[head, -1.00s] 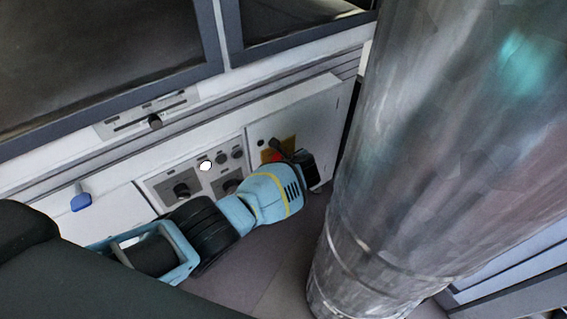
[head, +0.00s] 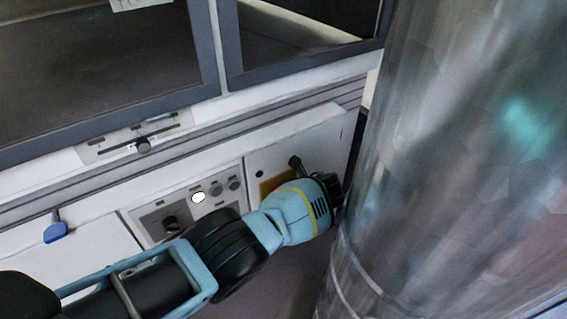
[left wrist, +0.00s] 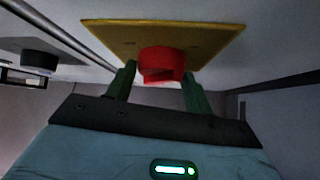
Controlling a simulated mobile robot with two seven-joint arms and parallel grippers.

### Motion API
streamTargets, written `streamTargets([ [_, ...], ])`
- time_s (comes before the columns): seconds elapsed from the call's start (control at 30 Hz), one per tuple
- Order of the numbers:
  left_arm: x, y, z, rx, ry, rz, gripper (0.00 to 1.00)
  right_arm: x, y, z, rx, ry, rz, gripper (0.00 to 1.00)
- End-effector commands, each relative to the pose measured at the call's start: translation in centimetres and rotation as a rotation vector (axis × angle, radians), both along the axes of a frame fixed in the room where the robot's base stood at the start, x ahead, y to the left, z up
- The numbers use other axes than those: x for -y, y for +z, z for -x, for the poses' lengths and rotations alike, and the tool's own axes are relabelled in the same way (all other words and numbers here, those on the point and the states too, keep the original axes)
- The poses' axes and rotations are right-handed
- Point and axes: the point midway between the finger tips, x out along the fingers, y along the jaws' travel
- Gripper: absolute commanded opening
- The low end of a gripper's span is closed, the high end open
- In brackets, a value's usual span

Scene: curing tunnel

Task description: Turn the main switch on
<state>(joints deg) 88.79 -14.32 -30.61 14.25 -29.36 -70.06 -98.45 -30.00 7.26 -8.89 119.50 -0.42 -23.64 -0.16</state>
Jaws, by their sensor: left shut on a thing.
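The main switch is a red rotary knob (left wrist: 162,62) on a yellow plate (left wrist: 205,40), seen in the left wrist view. My left gripper (left wrist: 160,78) has its two dark green fingers on either side of the red knob, shut on it. In the head view only part of the yellow plate (head: 272,184) shows on the white panel, and my left gripper (head: 333,190) and forearm hide the knob. The knob's exact angle is hard to read. My right gripper is not in view.
A large metal cylinder (head: 460,150) stands close to the right of my left gripper. Left of the switch are a grey control panel with a black knob (head: 172,225) and a white lit button (head: 198,197). A slider (head: 143,146) and a blue-handled lever (head: 55,232) are further left.

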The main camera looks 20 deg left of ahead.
Motion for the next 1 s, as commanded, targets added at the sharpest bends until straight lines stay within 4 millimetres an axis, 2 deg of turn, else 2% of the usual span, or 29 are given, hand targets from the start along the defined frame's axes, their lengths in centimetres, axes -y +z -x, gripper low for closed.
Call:
streamTargets([
  [0.4, -0.53, 0.45, -0.19, 0.001, 0.007, -0.017, 0.30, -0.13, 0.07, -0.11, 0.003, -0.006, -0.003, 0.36],
  [0.43, -0.54, 0.45, -0.19, 0.000, 0.007, -0.017, 0.55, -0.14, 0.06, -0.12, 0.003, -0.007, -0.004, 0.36],
  [0.57, -0.47, 0.32, -0.12, -0.001, 0.007, -0.014, 0.72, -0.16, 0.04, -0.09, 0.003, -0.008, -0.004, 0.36],
  [0.87, -0.26, 0.14, -0.02, -0.002, 0.005, -0.008, 0.74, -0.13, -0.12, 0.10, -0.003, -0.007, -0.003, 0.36],
  [1.0, -0.32, 0.59, 0.08, -0.001, 0.005, -0.007, 0.74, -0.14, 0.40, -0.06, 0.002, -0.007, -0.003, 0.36],
])
